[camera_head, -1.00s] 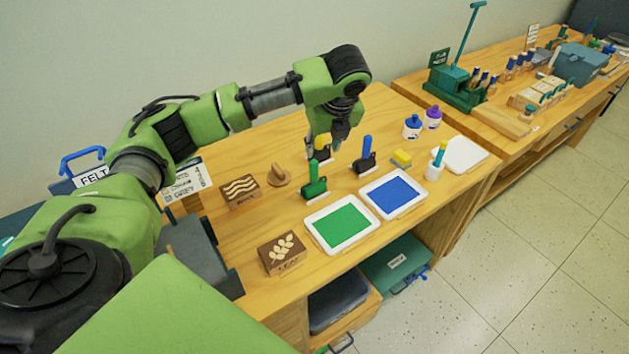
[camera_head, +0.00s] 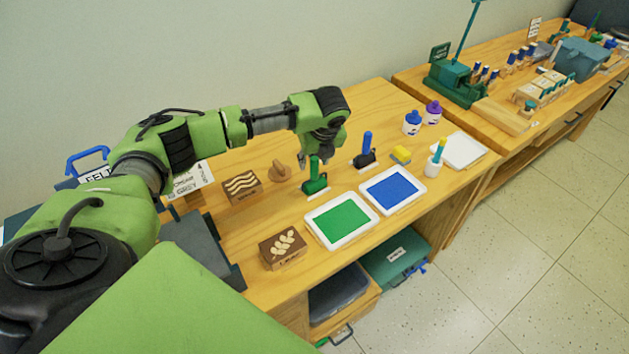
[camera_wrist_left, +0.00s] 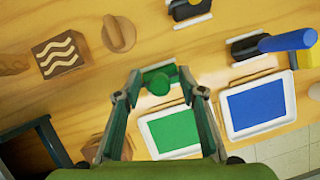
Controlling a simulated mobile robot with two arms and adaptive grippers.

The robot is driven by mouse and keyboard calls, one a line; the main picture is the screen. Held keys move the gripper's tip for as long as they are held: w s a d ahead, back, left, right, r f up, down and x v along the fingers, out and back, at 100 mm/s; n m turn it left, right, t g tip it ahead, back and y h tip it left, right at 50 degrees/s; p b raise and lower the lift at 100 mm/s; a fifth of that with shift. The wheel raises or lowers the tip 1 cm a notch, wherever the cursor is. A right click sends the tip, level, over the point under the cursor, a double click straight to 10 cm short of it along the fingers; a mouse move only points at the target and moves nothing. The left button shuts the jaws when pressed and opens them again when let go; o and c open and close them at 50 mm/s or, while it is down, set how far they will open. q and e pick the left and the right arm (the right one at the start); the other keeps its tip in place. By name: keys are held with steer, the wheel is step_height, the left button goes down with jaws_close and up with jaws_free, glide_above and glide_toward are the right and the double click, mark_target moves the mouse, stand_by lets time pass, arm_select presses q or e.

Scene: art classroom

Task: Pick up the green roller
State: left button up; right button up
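The green roller (camera_head: 314,184) stands upright on the table just behind the tray of green paint (camera_head: 342,221). My left gripper (camera_head: 316,158) is above it with its fingers pointing down. In the left wrist view the gripper (camera_wrist_left: 160,82) is open, one finger on each side of the green roller (camera_wrist_left: 158,83). I cannot tell whether the fingers touch the handle. The blue roller (camera_head: 365,152) stands to the right, and it also shows in the left wrist view (camera_wrist_left: 290,41). My right gripper is not in view.
The blue paint tray (camera_head: 393,190) lies right of the green one. A wooden wave block (camera_head: 242,187), a leaf block (camera_head: 282,249) and a wooden knob stamp (camera_head: 280,172) stand left.

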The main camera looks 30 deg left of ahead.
arm_select(q)
steer(key=shift+d, duration=0.1)
steer(key=shift+c, duration=0.7)
jaws_close()
steer(key=shift+r, duration=0.1)
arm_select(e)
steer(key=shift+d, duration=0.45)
